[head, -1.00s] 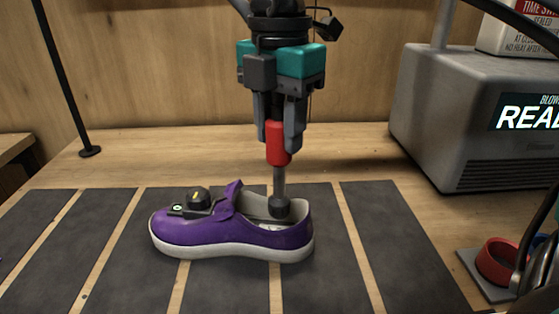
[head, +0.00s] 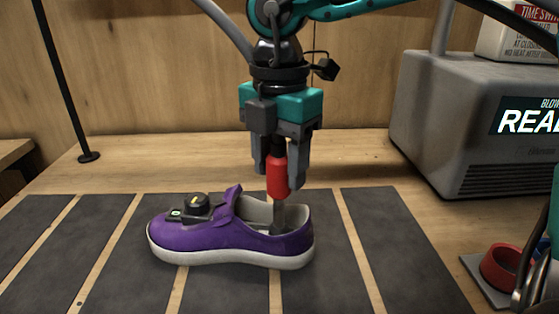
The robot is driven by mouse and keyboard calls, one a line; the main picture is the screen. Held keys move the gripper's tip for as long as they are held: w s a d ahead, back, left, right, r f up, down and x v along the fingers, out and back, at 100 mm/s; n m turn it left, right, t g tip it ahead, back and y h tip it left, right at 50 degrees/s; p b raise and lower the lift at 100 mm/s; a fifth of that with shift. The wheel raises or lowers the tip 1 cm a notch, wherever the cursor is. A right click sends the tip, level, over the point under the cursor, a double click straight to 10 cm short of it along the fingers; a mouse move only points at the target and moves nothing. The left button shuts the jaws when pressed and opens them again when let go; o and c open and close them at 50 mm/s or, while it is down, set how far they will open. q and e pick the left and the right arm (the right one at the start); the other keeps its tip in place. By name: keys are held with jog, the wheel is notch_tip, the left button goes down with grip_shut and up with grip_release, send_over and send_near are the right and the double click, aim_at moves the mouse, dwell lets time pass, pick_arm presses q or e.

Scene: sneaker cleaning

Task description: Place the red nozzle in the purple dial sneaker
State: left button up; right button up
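The purple dial sneaker (head: 215,238) stands upright on the dark mat, toe to the left, with a black dial (head: 196,201) on its top. The red nozzle (head: 278,178) has a red grip and a grey stem and is held upright. Its stem goes down into the sneaker's opening near the heel, and its lower end is hidden by the near side of the shoe. My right gripper (head: 279,165) points down above the heel, its fingers shut on the red part.
Dark strips (head: 110,235) of the mat lie on the wooden table. A grey blower box (head: 450,130) stands at the back right. A red ring (head: 498,262) sits on a small plate at the right. A black post (head: 65,90) stands at the left. The mat around the sneaker is clear.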

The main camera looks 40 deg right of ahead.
jog(key=shift+o, duration=0.8)
jog(key=shift+r, duration=0.2)
notch_tip(320, 180, up, 12)
jog(key=p, duration=0.2)
jog(key=shift+p, duration=0.35)
jog(key=shift+f, duration=0.1)
